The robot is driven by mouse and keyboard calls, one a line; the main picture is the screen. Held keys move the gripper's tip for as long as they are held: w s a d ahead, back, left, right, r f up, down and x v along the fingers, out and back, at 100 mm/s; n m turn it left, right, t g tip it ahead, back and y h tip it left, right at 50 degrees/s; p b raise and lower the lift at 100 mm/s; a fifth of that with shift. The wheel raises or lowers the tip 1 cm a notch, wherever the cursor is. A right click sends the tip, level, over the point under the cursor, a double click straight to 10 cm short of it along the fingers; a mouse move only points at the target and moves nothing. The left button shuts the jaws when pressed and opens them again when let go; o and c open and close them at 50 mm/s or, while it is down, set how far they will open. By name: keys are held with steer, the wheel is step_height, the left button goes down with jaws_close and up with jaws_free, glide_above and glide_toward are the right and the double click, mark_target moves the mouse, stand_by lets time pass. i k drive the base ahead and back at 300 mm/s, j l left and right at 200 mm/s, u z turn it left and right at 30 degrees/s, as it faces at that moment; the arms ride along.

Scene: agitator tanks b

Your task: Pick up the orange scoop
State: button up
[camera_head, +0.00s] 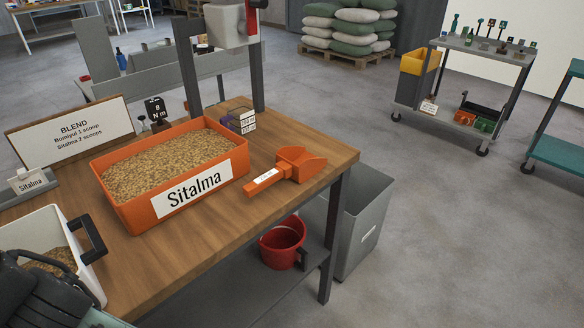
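The orange scoop (288,169) lies on the wooden table near its right edge. Its square-ended bowl points right and its handle, with a white label, points to the lower left. It is just right of the orange bin (243,163) labelled "Sitalma", which holds grain, with a small gap between them. Dark parts of my gripper (45,285) show at the lower left, over or beside a white bin, well away from the scoop. Its fingertips are not clear, so I cannot tell whether it is open.
The white bin (92,283) with a dark handle holds grain at the table's left front. A "BLEND" sign (72,132) stands behind. A small labelled purple item (229,121) sits behind the orange bin. A red bucket (283,243) is below. Bare tabletop (215,231) lies in front.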

mark_target(294, 162)
steer(key=u, duration=1.5)
steer(key=z, duration=1.5)
steer(key=i+l, duration=0.15)
steer(key=l, duration=0.2)
steer(key=i+l, duration=0.15)
steer(key=l, duration=0.15)
steer(key=i+l+z, duration=0.1)
steer(key=l, duration=0.25)
steer(key=i+l, duration=0.2)
steer(key=l+z, duration=0.05)
steer(key=l, duration=0.05)
